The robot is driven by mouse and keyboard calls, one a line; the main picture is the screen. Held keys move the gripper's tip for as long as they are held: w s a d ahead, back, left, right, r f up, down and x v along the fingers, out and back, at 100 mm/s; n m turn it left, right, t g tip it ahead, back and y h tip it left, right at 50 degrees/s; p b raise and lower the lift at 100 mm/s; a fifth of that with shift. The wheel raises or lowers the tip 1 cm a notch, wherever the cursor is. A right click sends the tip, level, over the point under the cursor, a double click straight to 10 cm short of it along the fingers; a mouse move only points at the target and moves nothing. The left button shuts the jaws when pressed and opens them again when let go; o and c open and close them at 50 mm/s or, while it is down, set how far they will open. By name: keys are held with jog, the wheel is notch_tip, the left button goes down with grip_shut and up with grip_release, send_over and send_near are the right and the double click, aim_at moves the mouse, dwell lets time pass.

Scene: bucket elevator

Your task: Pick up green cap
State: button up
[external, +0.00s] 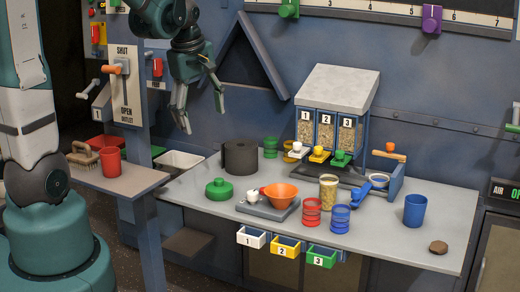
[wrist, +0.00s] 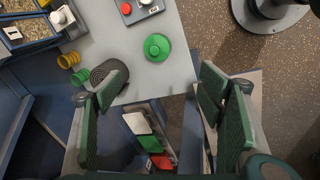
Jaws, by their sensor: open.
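The green cap (external: 219,189) is a round disc with a raised knob. It lies on the left part of the grey table (external: 400,240), in front of the dark cylinder (external: 241,157). In the wrist view the green cap (wrist: 157,47) is at top centre, beyond my fingertips and fully visible. My gripper (external: 203,118) hangs in the air above and behind the table's left end, clear of the cap. Its fingers are spread wide and empty; they also show in the wrist view (wrist: 160,92), on either side of the picture.
Red rings (external: 312,212), blue rings (external: 340,219), a filled jar (external: 328,190) and a blue cup (external: 415,210) are farther right. A three-bin dispenser (external: 340,90) stands behind.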

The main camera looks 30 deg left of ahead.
aim_at(219, 180)
jog(key=w+f+n+g, duration=0.1)
jog(key=w+f+n, duration=0.1)
jog(key=f, duration=0.2)
jog(key=w+f+n, duration=0.2)
jog(key=f+n, duration=0.1)
jog(key=f, duration=0.2)
jog(key=w+f+n+g+b, duration=0.1)
jog(key=w+f+n, duration=0.1)
jog(key=f, duration=0.3)
jog(key=shift+w+d+f+n+g, duration=0.1)
jog(key=shift+w+f+n+g, duration=0.25)
jog(key=shift+w, duration=0.2)
jog(key=shift+w+f+n, duration=0.1)
jog(key=shift+f+n, duration=0.25)
jog(key=shift+f, duration=0.1)
jog(key=shift+f+b, duration=0.35)
jog(key=shift+f, duration=0.95)
jog(key=shift+f+b, duration=0.5)
jog(key=shift+f, duration=2.1)
jog(key=c, duration=1)
